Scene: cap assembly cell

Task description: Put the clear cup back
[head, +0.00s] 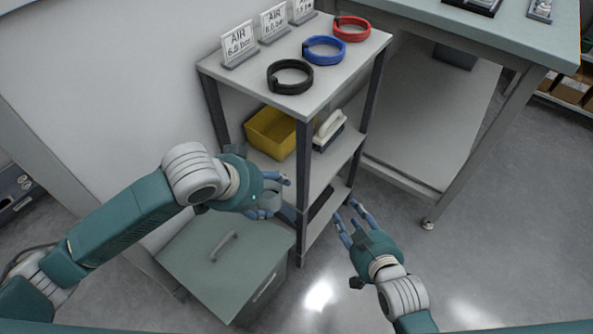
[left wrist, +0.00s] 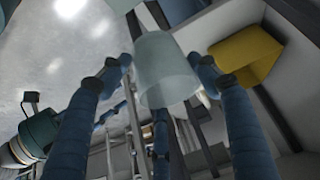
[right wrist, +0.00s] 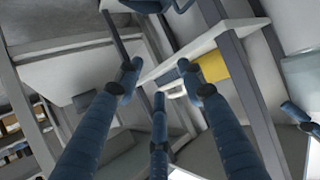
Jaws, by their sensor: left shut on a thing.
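The clear cup (left wrist: 166,72) is a translucent, pale grey-green cup. It sits between the fingers of my left gripper (left wrist: 160,78), which is shut on it. In the head view my left gripper (head: 278,190) holds the cup (head: 270,197) in front of the shelf unit, above the floor cabinet; the fingers hide part of it. My right gripper (head: 348,217) is open and empty, low to the right of the shelf unit. Its spread fingers also show in the right wrist view (right wrist: 157,80) with nothing between them.
The shelf unit (head: 235,77) has black (head: 290,77), blue (head: 325,49) and red (head: 351,28) rings and AIR signs on top. A yellow bin (head: 273,133) and a white-handled brush (head: 329,130) are on its middle shelf. A grey cabinet (head: 205,262) stands below left. A workbench (head: 500,40) is at right.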

